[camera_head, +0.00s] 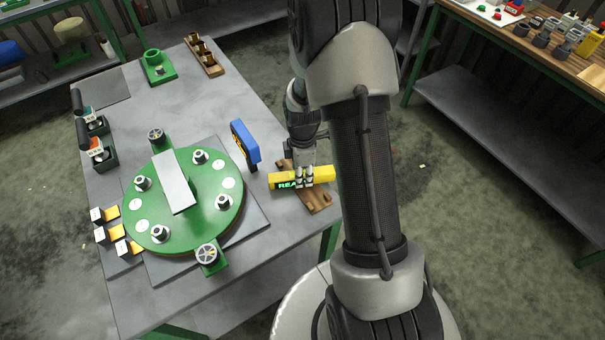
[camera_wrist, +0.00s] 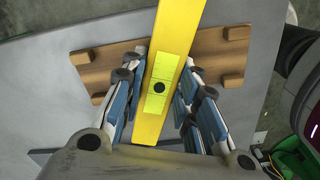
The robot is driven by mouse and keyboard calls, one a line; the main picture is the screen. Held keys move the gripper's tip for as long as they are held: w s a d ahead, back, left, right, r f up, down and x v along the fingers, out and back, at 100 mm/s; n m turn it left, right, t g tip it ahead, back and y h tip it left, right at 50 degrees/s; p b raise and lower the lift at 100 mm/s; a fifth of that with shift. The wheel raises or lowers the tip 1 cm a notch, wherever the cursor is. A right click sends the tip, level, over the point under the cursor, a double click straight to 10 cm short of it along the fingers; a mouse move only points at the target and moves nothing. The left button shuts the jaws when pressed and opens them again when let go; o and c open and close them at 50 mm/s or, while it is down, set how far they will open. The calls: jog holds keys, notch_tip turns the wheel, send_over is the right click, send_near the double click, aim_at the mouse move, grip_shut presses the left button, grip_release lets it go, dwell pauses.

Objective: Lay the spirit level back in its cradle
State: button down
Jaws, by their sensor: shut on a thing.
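The spirit level is a yellow bar (camera_head: 320,176) with a lit green display on its side; in the wrist view its yellow top (camera_wrist: 176,50) shows a pale square-patterned panel with a dark dot. My gripper (camera_head: 304,176) is shut on it near its middle, with fingers on both sides in the wrist view (camera_wrist: 160,85). A brown wooden board with raised corner blocks, which looks like the cradle (camera_head: 318,200), lies on the table under the level; it also shows in the wrist view (camera_wrist: 110,62). The level crosses over the board at an angle. I cannot tell whether they touch.
A green round plate (camera_head: 215,215) with knobs and a grey block (camera_head: 174,182) fills the table's middle. A blue tool (camera_head: 245,145) stands left of my gripper, close to the level. The table's right edge is near the board.

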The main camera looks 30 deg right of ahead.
jog(key=c, duration=1.7)
grip_release()
jog(key=shift+f, duration=0.15)
jog(key=o, duration=0.5)
jog(key=shift+c, duration=0.2)
jog(key=s+a+r+m+t+p, duration=0.1)
jog(key=s+a+r+m+p, duration=0.15)
jog(key=r, duration=1.15)
jog(key=s+a+r+m+t+p, duration=0.1)
jog(key=s+a+r+m, duration=0.25)
jog(key=r, duration=0.95)
jog(key=s+a+r+m+t, duration=0.1)
jog(key=s+a+r+m, duration=0.2)
jog(key=s, duration=0.4)
jog(key=s+a+r+m+t, duration=0.1)
jog(key=s+a+r+m, duration=0.2)
jog(key=s, duration=0.3)
jog(key=shift+s+a+r+m+t, duration=0.35)
jog(key=shift+r+m, duration=0.25)
jog(key=shift+m, duration=0.3)
